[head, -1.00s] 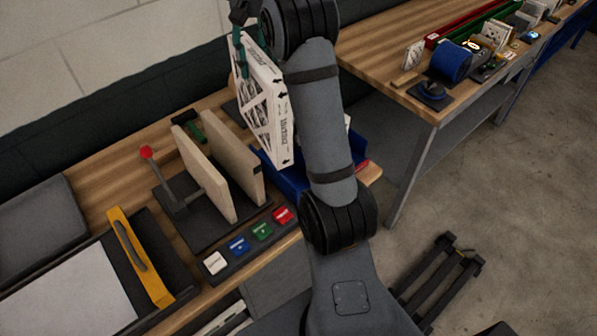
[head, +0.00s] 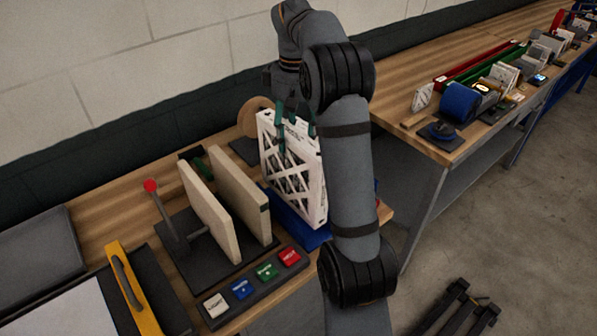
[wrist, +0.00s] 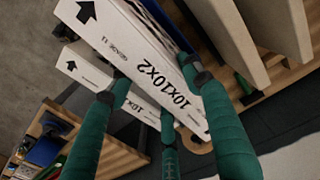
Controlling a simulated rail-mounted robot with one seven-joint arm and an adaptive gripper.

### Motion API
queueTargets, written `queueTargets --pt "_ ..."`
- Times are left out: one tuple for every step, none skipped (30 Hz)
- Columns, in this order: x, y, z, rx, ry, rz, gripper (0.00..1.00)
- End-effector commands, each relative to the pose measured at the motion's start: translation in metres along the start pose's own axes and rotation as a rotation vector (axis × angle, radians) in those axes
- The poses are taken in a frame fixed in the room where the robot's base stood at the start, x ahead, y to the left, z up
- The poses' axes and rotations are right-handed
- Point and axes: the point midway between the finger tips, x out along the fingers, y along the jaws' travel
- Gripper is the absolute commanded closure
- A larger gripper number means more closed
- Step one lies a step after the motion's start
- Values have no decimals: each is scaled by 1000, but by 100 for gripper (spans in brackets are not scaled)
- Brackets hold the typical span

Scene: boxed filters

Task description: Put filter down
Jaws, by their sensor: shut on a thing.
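A white cardboard-framed filter (head: 297,178) with a lattice face hangs upright in my gripper (head: 294,128), at or just above a blue bin (head: 290,216); I cannot tell whether it touches. In the wrist view the filter's edge (wrist: 165,68), printed 10x10x2, lies between the green fingers of my gripper (wrist: 158,92). A second white filter (wrist: 97,75) is beside it there, with a narrow gap between. My arm hides the bin's right part and the second filter in the head view.
Left of the bin, two upright tan boards (head: 241,194) stand on a black fixture with a red-knobbed lever (head: 151,186). Coloured labelled buttons (head: 266,271) line the front edge. A round wooden piece (head: 254,113) stands behind the filter. Another bench (head: 415,140) is at right.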

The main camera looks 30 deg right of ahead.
Motion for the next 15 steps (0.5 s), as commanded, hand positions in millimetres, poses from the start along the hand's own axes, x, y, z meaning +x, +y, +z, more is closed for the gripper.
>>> queueTargets --pt "10 0 1 1 -1 -2 100" --pt "13 0 1 1 0 -1 100" --pt "16 0 1 1 -1 -1 100" --pt "18 0 0 1 0 0 100" --pt "20 0 0 1 1 0 100" --pt "25 0 0 2 0 -1 100" --pt "29 0 1 1 0 -1 100" --pt "33 0 1 1 -1 -1 100" --pt "39 0 1 1 -2 -1 100" --pt "44 0 1 1 -1 -1 100" --pt "48 0 1 1 -1 -1 100" --pt "52 0 1 0 -1 0 100" --pt "54 0 0 1 0 0 100" --pt "56 0 0 1 1 0 100" --pt "57 0 0 2 1 0 100"
